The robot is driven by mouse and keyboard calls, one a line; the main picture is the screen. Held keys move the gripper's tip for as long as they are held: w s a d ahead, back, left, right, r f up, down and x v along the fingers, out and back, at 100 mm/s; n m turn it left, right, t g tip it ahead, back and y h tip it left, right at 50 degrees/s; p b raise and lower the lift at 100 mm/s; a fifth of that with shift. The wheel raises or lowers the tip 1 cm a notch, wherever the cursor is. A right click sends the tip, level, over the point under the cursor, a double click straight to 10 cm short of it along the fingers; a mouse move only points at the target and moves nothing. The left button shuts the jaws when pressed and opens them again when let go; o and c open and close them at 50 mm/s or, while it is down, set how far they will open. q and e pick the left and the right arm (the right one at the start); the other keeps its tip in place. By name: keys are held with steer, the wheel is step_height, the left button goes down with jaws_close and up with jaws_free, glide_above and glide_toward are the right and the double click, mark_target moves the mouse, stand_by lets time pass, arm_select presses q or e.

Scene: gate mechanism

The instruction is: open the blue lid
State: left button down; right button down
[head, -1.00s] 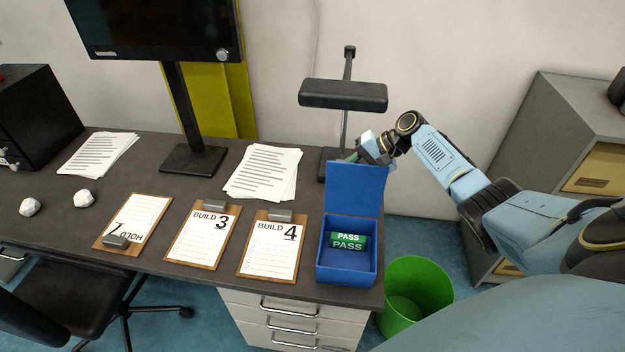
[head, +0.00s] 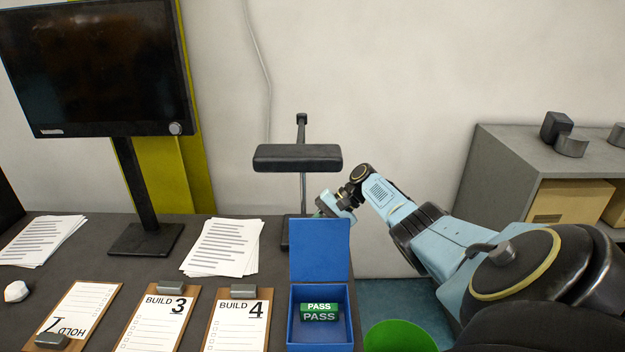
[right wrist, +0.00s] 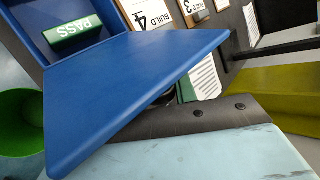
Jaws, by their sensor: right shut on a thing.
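The blue lid (head: 320,250) stands upright at the back of the blue box (head: 351,322), so the box is open. A green block marked PASS (head: 319,312) lies inside. My right gripper (head: 324,210) is at the lid's top edge, partly hidden behind it, and shut on the lid. In the right wrist view the lid (right wrist: 135,85) spans the middle as a wide blue panel, with the PASS block (right wrist: 74,35) beyond it. The fingertips are not clearly visible there. My left gripper is out of view.
Clipboards marked BUILD 4 (head: 237,325) and BUILD 3 (head: 157,325) lie left of the box. A lamp (head: 298,158) stands behind the lid. A green bin (head: 398,338) is right of the desk. A grey shelf (head: 510,165) stands at the right.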

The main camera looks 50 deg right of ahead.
steer(key=c, duration=1.1)
jaws_free()
steer(key=b+v, duration=0.1)
steer(key=v, duration=1.2)
steer(key=shift+s+d+r, duration=0.1)
steer(key=shift+s, duration=0.05)
